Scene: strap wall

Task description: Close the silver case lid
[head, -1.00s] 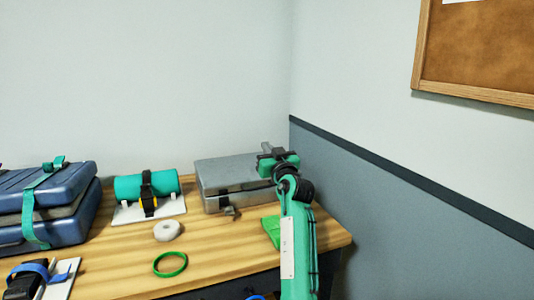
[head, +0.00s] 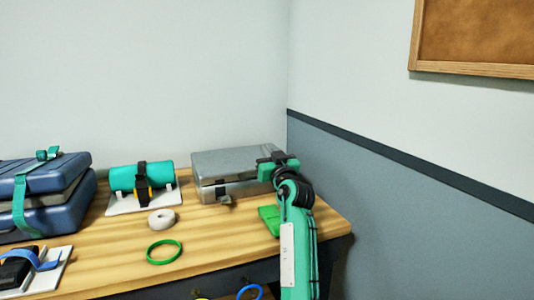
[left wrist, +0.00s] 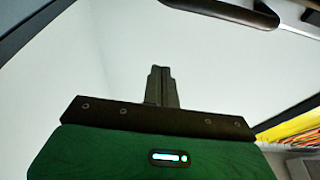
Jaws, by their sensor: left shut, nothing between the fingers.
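The silver case (head: 228,161) stands at the back right of the table. Its lid lies nearly flat over the base, with a dark seam between them at the front. I cannot tell whether the lid is fully seated. A small latch (head: 224,196) hangs at its front. My left gripper (head: 268,160) is shut and empty at the right end of the case, and hides part of that end. I cannot tell whether it touches the lid. Its closed fingers (left wrist: 161,86) also show in the left wrist view. My right gripper is not in view.
A green block (head: 269,219) lies near my left arm. A white tape roll (head: 161,218) and a green ring (head: 164,252) lie in front. A teal roll (head: 130,178) on a white board and a strapped blue case (head: 60,215) stand left. Walls close the back and right.

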